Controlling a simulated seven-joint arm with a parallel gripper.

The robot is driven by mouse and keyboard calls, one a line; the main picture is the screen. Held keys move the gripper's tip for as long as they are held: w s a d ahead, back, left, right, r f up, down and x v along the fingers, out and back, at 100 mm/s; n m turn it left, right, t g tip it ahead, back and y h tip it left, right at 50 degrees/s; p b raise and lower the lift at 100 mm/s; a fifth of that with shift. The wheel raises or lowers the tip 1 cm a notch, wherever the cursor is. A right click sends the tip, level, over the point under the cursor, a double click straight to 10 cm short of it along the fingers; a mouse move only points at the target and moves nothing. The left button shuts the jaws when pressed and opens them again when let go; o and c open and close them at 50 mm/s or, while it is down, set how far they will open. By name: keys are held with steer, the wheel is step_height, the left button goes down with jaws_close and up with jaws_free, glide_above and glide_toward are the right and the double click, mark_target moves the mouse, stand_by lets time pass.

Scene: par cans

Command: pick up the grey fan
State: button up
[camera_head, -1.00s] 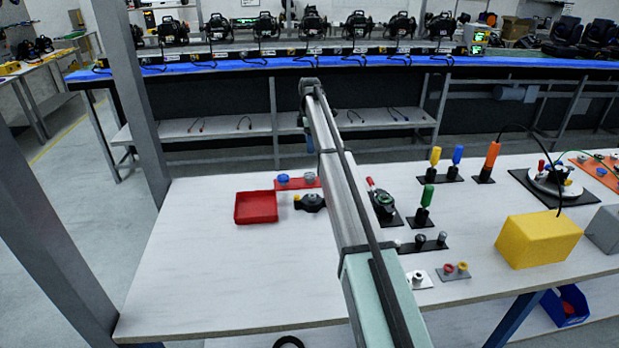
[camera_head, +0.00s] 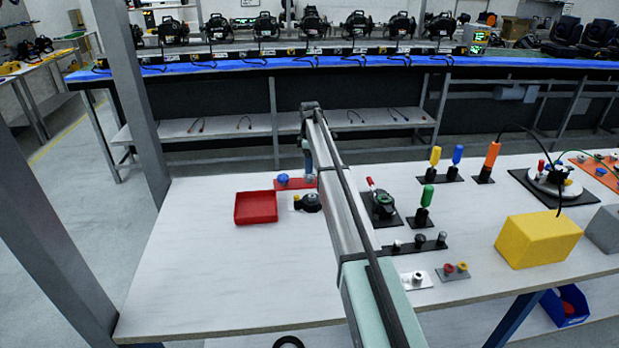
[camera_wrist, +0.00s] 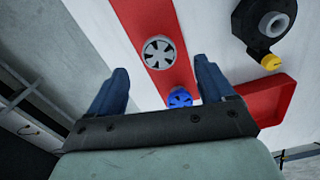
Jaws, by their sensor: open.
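The grey fan (camera_wrist: 159,52) is a small round grey piece with dark slots, on a red strip (camera_wrist: 135,22) in the wrist view. It lies beyond and between the two blue fingers of my gripper (camera_wrist: 160,80), which are apart with nothing between them. A blue fan (camera_wrist: 180,97) sits on the same strip, nearer the right finger. In the head view the red strip (camera_head: 293,184) lies at the back of the table, with the blue fan (camera_head: 283,179) at its left. The grey fan (camera_head: 310,179) is at its right, partly hidden by my arm.
A red tray (camera_head: 256,207) stands in front of the strip. A black round part (camera_head: 308,203) sits close to it on the right. Right of my arm are several tools in stands and a yellow box (camera_head: 539,240). The front left of the table is clear.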

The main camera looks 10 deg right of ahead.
mark_target(309, 177)
steer(key=shift+w+a+f, duration=0.1)
steer(key=shift+f, duration=1.25)
steer(key=shift+a+f, duration=0.1)
steer(key=shift+f, duration=1.2)
steer(key=shift+c, duration=0.5)
steer(key=c, duration=1)
